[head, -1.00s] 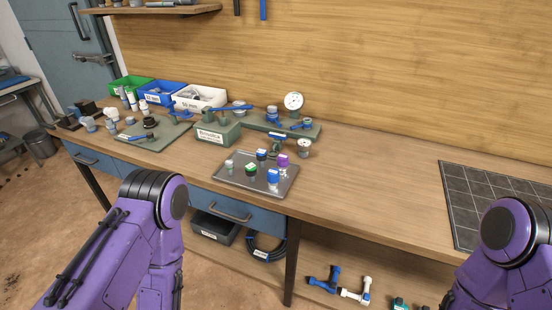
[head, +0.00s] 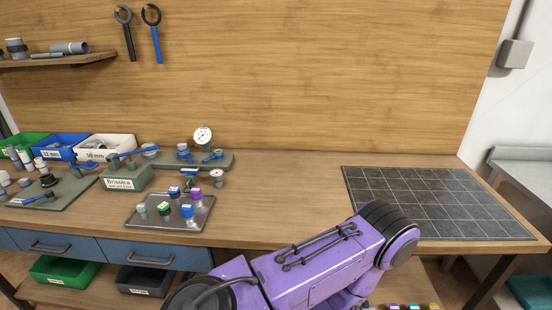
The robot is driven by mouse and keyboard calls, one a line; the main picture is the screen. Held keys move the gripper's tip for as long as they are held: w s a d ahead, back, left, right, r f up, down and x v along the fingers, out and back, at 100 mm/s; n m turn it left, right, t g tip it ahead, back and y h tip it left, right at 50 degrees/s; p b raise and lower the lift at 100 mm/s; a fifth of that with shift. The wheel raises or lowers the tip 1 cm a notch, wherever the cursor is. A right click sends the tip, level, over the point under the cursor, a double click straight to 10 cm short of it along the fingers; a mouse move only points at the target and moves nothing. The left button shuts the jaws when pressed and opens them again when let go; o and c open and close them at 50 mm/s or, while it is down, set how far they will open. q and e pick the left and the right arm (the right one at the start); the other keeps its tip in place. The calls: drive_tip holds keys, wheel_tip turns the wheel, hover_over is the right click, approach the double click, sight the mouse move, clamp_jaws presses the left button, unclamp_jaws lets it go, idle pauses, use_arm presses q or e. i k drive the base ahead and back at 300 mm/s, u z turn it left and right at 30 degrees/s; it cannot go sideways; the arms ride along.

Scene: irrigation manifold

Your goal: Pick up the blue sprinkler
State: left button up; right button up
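A grey metal tray (head: 190,222) lies on the workbench at left of centre and holds several small sprinklers. One sprinkler with a bright blue top (head: 187,211) stands at the tray's front right. Another with a darker blue top (head: 174,191) stands behind it. A purple-topped one (head: 197,194), a green-topped one (head: 163,209) and a grey one (head: 142,212) stand on the same tray. Neither gripper is in view. One of my purple arms crosses the lower middle of the view, right of the tray, with its hand out of sight.
A green-grey block with a label (head: 126,178) stands behind the tray. A pressure gauge (head: 202,138) and blue-handled valves are on a plate at the back. Labelled bins (head: 104,147) stand at the left. A dark tiled mat (head: 430,202) lies empty at the right.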

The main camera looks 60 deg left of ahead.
sight(174, 192)
drive_tip(key=z, duration=1.1)
drive_tip(key=k, duration=2.25)
drive_tip(key=u, duration=1.15)
